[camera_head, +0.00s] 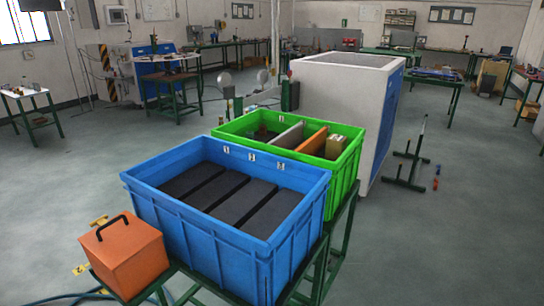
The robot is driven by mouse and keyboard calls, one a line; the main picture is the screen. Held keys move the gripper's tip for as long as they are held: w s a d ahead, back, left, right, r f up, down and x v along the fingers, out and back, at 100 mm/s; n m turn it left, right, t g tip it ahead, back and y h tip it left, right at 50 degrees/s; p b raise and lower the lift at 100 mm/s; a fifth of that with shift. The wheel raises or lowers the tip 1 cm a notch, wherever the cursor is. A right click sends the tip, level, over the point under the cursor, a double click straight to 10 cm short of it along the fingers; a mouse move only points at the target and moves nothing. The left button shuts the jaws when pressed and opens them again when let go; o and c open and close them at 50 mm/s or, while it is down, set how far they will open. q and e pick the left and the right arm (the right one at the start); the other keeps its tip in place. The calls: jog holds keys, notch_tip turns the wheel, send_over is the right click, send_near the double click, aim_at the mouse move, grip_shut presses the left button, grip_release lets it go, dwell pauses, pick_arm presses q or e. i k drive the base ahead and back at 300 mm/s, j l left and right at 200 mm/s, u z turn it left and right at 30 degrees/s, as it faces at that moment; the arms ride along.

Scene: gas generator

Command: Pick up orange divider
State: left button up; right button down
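The orange divider (312,141) stands upright inside the green crate (341,172), which is behind the blue crate. A grey divider (288,136) stands to its left, and a tan box-like object (335,147) sits to its right. The lower part of the orange divider is hidden by the crate's front wall. Neither of my grippers shows in the head view.
The blue crate (226,245) with several dark blocks stands in front on a green-legged table. An orange box with a black handle (127,254) is at its left. A large white cabinet (336,99) stands behind the green crate. A black stand (409,170) is on the floor at right. Open floor lies left and right.

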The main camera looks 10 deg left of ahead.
aim_at(316, 144)
jog(key=i+l+u, duration=0.15)
jog(key=l+u, duration=0.25)
jog(key=i+l+u, duration=0.1)
jog(key=l+u, duration=1.1)
jog(key=k+l+u, duration=0.1)
jog(key=l+u, duration=0.65)
jog(key=l, duration=0.95)
